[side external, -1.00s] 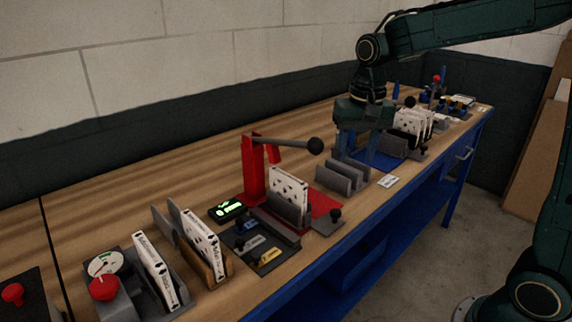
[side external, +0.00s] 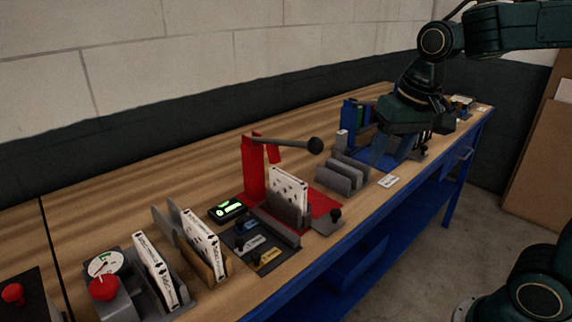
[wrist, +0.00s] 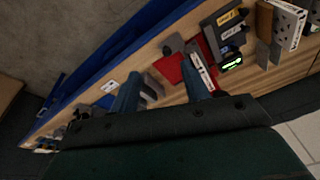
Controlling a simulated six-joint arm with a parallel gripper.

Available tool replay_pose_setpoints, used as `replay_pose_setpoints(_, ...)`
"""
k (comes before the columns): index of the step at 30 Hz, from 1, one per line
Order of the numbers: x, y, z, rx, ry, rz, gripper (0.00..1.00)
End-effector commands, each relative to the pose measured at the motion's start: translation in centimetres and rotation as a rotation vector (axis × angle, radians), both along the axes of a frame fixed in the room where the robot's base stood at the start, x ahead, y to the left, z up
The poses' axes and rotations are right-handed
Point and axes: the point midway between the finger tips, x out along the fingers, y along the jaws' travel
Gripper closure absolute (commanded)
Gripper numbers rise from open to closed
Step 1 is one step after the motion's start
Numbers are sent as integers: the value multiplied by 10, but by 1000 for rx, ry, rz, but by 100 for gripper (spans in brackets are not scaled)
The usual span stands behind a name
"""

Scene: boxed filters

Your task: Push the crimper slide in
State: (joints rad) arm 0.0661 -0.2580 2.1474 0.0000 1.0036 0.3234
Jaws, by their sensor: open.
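The red crimper (side external: 253,170) stands mid-bench with its grey lever and black ball knob (side external: 315,145) reaching right. Its grey slide (side external: 284,210) holds an upright white perforated filter (side external: 289,182). A grey plate with a small black knob (side external: 335,215) sticks out toward the bench's front edge. My gripper (side external: 393,158) is open and empty, tilted, to the right of the crimper and apart from it. In the wrist view my fingers (wrist: 165,72) are spread, with the crimper's red base (wrist: 172,67) and the filter (wrist: 202,72) beyond them.
A grey slotted rack (side external: 343,175) stands between the crimper and my gripper. A lit green display (side external: 227,210) and labelled tags (side external: 260,247) lie left of the crimper. More filters in holders (side external: 203,238) and a gauge (side external: 103,263) stand farther left. The bench's blue front edge (side external: 300,272) is close.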

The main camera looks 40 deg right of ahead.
Motion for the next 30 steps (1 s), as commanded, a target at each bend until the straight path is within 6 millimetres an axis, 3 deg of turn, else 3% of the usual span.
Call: replay_pose_setpoints(30, -84, 16, -3, -86, -176, 271, 53)
